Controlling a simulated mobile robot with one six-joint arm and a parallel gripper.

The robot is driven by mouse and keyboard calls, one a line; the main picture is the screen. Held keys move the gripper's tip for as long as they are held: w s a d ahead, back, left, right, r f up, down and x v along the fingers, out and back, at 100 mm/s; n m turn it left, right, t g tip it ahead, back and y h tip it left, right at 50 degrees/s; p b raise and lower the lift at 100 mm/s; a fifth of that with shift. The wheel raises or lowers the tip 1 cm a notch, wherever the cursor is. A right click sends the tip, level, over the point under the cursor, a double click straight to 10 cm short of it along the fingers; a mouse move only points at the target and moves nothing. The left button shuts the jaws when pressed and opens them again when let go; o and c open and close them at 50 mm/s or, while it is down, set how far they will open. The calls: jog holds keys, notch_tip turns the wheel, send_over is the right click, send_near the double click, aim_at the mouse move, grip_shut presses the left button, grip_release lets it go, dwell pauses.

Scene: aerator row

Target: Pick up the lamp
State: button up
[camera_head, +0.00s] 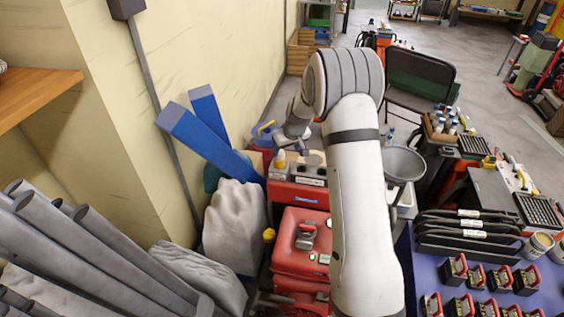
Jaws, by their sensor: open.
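I cannot make out for sure which thing is the lamp. A small grey and dark red item (306,234) lies on top of a red case (291,262), left of my arm; it is too small to name. My white arm rises through the middle of the view and bends away at its elbow. My gripper (288,138) is at the far end, near a blue jug (264,133) and above the back of a red box (292,195). It is open, small and partly hidden by my arm; I see nothing held in it. What lies behind my arm is hidden.
Grey pipes (95,245) and pale sacks (235,225) crowd the left. Blue beams (205,140) lean on the wall. A metal bowl (402,164) and dark chair (420,78) stand right of my arm. A blue table (430,275) holds several batteries. Open floor lies at upper right.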

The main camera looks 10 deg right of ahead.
aim_at(281, 158)
jog(key=shift+w+a+f, duration=0.1)
jog(key=shift+a+f, duration=0.2)
jog(key=shift+f, duration=0.2)
jog(key=shift+s+a+x, duration=0.1)
jog(key=shift+a+x, duration=0.05)
jog(key=shift+x, duration=1.45)
jog(key=shift+s+a+x, duration=0.15)
jog(key=shift+x, duration=1.4)
jog(key=shift+f, duration=0.1)
jog(key=shift+c, duration=0.6)
jog(key=c, duration=1)
